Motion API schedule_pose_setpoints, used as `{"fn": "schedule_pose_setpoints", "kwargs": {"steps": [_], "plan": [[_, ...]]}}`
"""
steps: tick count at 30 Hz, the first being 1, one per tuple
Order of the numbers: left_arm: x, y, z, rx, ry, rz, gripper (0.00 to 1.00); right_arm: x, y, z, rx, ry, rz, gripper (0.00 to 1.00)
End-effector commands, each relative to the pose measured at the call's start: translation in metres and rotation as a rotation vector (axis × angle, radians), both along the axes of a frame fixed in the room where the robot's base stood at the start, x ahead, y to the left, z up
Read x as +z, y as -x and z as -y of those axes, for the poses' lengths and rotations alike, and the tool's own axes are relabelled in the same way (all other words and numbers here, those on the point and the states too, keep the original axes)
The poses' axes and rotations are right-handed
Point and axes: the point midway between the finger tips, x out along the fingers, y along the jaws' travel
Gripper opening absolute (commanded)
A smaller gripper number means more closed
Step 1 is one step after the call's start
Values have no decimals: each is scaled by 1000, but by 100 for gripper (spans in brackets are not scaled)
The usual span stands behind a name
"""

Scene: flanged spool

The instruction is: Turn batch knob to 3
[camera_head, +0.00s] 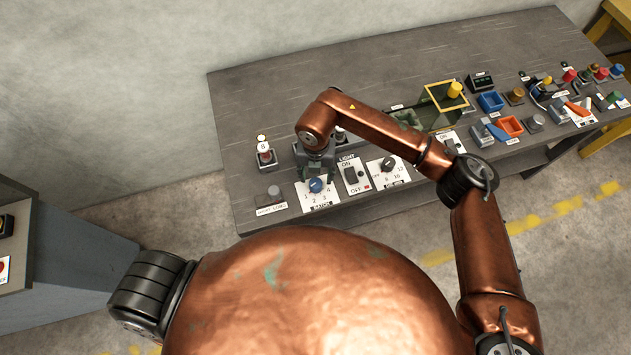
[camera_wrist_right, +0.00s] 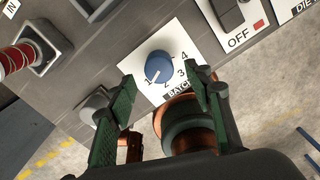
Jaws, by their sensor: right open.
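The blue batch knob (camera_head: 316,185) sits on a white plate (camera_head: 322,200) marked 1 to 4 and BATCH, near the table's front edge. In the right wrist view the knob (camera_wrist_right: 159,66) is in plain sight, and a pale mark on it appears to point toward 1. My right gripper (camera_head: 317,171) is over the knob, pointing down. In the right wrist view its green-padded fingers (camera_wrist_right: 162,80) are spread wide, one on each side of the knob and apart from it. Nothing is between the fingers except the view of the knob and plate. My left gripper is out of view.
The LIGHT switch (camera_head: 351,175) and a black dial (camera_head: 388,164) stand right of the batch plate. A grey button (camera_head: 273,192) is to its left, with a red spool-like part (camera_head: 265,156) behind. Coloured bins and controls crowd the table's right side.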

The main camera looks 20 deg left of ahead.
Motion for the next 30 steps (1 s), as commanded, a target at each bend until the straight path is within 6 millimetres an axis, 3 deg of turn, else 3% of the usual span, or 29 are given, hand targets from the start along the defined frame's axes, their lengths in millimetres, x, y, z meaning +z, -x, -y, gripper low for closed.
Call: {"fn": "schedule_pose_setpoints", "kwargs": {"steps": [3, 9, 20, 30], "plan": [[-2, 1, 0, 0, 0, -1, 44, -21, 1, 0, -1, -1, -3, 47], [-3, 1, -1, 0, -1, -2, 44, -42, 1, -1, 1, -4, -3, 47], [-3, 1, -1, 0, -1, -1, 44, -48, 1, -1, 2, -5, -2, 47], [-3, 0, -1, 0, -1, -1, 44, -48, 1, -1, 2, -5, -2, 24]]}}
